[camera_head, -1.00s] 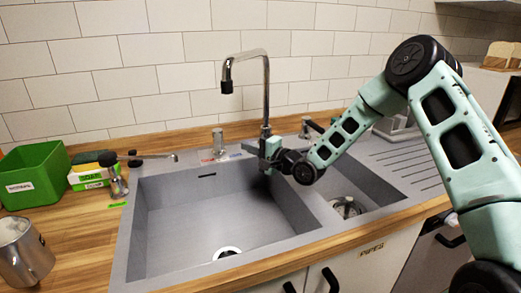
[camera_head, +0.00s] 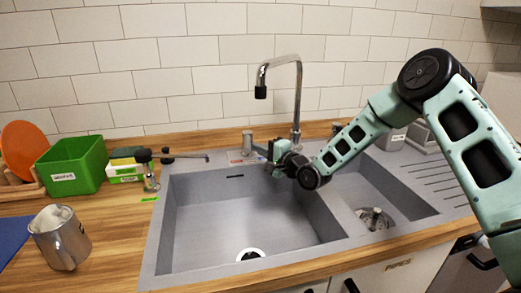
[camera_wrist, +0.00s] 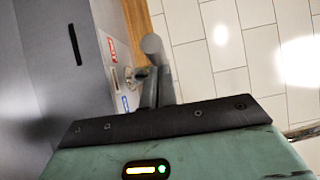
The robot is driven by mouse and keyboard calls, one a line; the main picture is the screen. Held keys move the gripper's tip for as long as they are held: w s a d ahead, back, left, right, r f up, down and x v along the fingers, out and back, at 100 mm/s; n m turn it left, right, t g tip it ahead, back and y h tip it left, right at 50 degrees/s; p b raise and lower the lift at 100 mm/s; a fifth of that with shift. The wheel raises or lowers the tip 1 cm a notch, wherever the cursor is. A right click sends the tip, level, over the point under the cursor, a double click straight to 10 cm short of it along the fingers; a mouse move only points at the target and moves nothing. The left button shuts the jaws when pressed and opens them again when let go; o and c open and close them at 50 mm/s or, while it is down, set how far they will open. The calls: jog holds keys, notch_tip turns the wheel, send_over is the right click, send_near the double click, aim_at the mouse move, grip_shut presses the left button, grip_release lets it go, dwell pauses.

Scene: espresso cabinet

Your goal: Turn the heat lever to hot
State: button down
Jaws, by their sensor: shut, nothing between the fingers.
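The heat lever (camera_head: 247,140) is a short metal post on the sink's back ledge, left of the tap. A small plate with a red and a blue label (camera_head: 241,157) lies in front of it. In the wrist view, the lever (camera_wrist: 152,45) shows as a grey rounded end just beyond my fingers, near the red label (camera_wrist: 112,47) and blue label (camera_wrist: 124,103). My gripper (camera_head: 258,149) is shut and empty, close to the right of the lever. I cannot tell whether it touches. Its fingers (camera_wrist: 156,88) partly cover the lever's area in the wrist view.
The tall curved tap (camera_head: 298,95) rises just right of my gripper. The sink basin (camera_head: 250,210) is empty below. A soap dispenser (camera_head: 150,170), a green box (camera_head: 75,165) and a metal jug (camera_head: 60,238) stand to the left. The tiled wall is behind.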

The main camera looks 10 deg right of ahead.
aim_at(245, 152)
jog(key=a+m+t+h+b, duration=0.2)
jog(key=a+h, duration=0.1)
jog(key=h, duration=0.1)
jog(key=shift+a+f+m, duration=0.15)
jog(key=shift+m, duration=0.25)
jog(key=shift+w+a+b, duration=0.15)
jog(key=shift+a+b, duration=0.7)
jog(key=shift+b, duration=0.05)
jog(key=shift+a+r, duration=0.2)
jog(key=shift+a, duration=0.1)
